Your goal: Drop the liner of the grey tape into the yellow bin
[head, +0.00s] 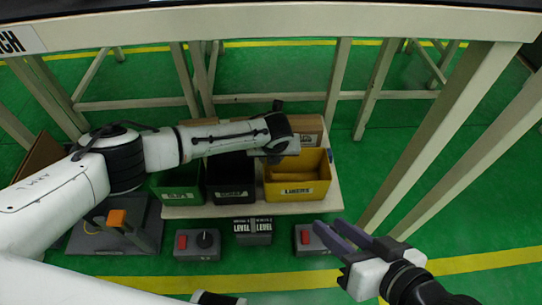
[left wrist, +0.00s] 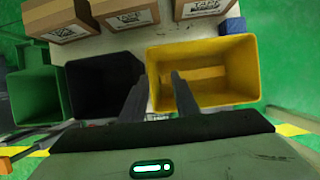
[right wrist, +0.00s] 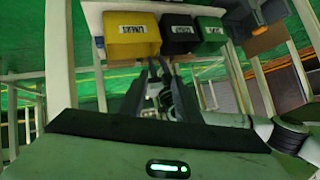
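The yellow bin (head: 297,190), labelled "LINERS", stands on a pale shelf, and it also shows in the left wrist view (left wrist: 236,72). My left arm reaches over the bins, with its gripper above the yellow bin. In the left wrist view my left gripper (left wrist: 160,80) has its fingers apart over the bin's left side, with nothing seen between them. A lighter yellow-tan strip (left wrist: 195,73) shows inside the bin; I cannot tell if it is a liner or the bin's floor. My right gripper (head: 333,236) is open and empty, in front of the shelf. I cannot make out the grey tape.
A black bin (head: 230,187) and a green bin (head: 180,191) stand left of the yellow one. Cardboard boxes (left wrist: 125,12) stand behind. Control boxes with red buttons (head: 196,244) and a level block (head: 253,231) lie in front. Table legs (head: 440,135) rise at right.

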